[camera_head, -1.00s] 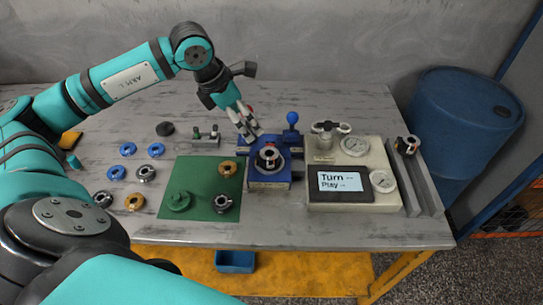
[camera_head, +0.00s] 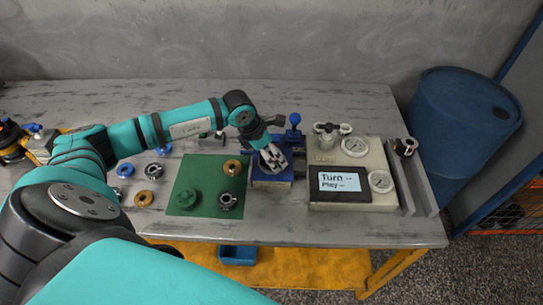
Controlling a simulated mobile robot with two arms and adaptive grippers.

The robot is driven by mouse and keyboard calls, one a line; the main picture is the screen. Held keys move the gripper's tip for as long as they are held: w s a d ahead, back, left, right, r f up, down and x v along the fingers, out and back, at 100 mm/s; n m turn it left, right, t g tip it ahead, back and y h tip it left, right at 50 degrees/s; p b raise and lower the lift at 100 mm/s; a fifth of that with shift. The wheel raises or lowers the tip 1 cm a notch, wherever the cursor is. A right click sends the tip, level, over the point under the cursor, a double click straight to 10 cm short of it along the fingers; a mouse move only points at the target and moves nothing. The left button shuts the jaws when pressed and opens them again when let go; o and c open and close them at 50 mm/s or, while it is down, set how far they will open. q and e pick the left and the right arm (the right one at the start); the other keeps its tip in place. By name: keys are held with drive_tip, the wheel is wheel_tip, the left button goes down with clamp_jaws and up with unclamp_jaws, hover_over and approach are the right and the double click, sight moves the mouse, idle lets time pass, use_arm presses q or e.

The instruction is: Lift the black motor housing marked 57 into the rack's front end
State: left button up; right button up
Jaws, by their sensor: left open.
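My left gripper (camera_head: 272,157) is open, pointing down over the blue fixture (camera_head: 270,181) in the middle of the table. The gripper covers the dark housing with a pale ring that stood in this fixture; I cannot tell whether the fingers touch it. The rack (camera_head: 424,191) is a pair of grey rails along the table's right side. A similar black and silver housing (camera_head: 405,147) sits at its far end; its front end is bare. No number 57 can be read. My right gripper is not in view.
A beige test unit (camera_head: 350,205) with gauges and a screen stands between fixture and rack. A blue-knobbed lever (camera_head: 294,119) rises behind the fixture. A green mat (camera_head: 204,178) with several parts lies left. A blue barrel (camera_head: 460,120) stands beyond the table's right edge.

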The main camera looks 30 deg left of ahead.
use_arm(q)
drive_tip(key=shift+w+d+f, duration=0.15)
drive_tip(key=shift+f, duration=0.4)
drive_tip(key=c, duration=1.6)
drive_tip(key=shift+w+r, duration=0.1)
clamp_jaws()
drive_tip(key=shift+r, duration=0.1)
drive_tip(key=shift+r, duration=0.35)
wheel_tip(320, 180, up, 9)
drive_tip(key=b, duration=0.2)
drive_tip(key=shift+r, duration=0.15)
drive_tip(key=shift+r+p, duration=1.15)
drive_tip(key=shift+r, duration=1.15)
